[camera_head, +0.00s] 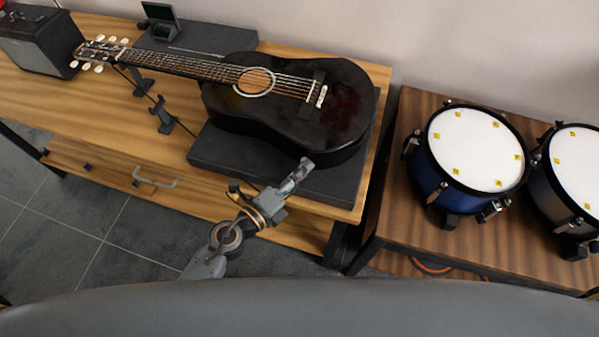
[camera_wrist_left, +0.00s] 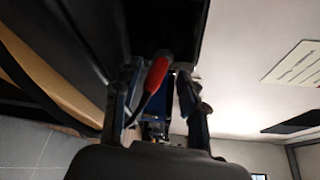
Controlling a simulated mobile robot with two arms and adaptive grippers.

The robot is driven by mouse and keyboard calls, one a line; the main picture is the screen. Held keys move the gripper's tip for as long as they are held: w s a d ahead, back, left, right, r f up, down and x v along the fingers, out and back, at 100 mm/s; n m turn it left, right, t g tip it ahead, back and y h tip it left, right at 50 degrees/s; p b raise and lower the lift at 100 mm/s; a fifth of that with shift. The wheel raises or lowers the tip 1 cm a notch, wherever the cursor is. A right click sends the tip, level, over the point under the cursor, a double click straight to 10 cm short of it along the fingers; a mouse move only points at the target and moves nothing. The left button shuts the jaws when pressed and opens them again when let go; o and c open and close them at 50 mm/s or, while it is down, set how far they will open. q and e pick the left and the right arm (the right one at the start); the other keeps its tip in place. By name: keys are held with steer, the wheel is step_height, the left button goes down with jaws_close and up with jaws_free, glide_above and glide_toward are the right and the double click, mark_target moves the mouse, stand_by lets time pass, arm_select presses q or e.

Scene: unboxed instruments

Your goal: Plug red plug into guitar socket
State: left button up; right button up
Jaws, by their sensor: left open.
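The black acoustic guitar (camera_head: 290,105) lies on a dark flat case on the wooden table, its neck to the left. My left gripper (camera_head: 301,168) is at the guitar's front lower edge. In the left wrist view, the open left gripper (camera_wrist_left: 158,76) has its fingers either side of the red plug (camera_wrist_left: 157,70). A black cable (camera_wrist_left: 139,108) trails from the plug. The plug's far end meets the dark guitar side (camera_wrist_left: 165,25), and its tip is not visible. The socket itself is hidden. My right gripper is not in view.
The dark case (camera_head: 222,150) lies under the guitar on the wooden table (camera_head: 100,130). A black stand (camera_head: 162,118) is left of the guitar, and an amplifier (camera_head: 38,42) is at far left. Drums (camera_head: 475,148) stand on a separate table at right.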

arm_select(q)
steer(key=shift+s, duration=0.1)
steer(key=v, duration=1.2)
steer(key=s+a+f+n+g+y, duration=0.1)
steer(key=a+f+n+y, duration=0.3)
steer(key=f, duration=0.5)
steer(key=s+a+f+n+g+y, duration=0.15)
steer(key=a+f+n, duration=0.35)
steer(key=f, duration=0.5)
steer(key=s+a+f+n+y, duration=0.1)
steer(key=a+f+n+y, duration=0.2)
steer(key=f+n, duration=0.45)
steer(key=s+a+f+n+g+y, duration=0.1)
steer(key=s+f+n+g, duration=0.3)
steer(key=s+f, duration=0.5)
steer(key=s+a+f+n+g+y, duration=0.1)
steer(key=s+a+f+n+g, duration=0.2)
steer(key=s+f, duration=0.6)
steer(key=s+n+g, duration=0.2)
steer(key=s+n, duration=0.1)
steer(key=s, duration=0.2)
steer(key=shift+f+n+y, duration=0.3)
steer(key=shift+n+y, duration=0.05)
steer(key=shift+c, duration=0.5)
steer(key=shift+a, duration=0.15)
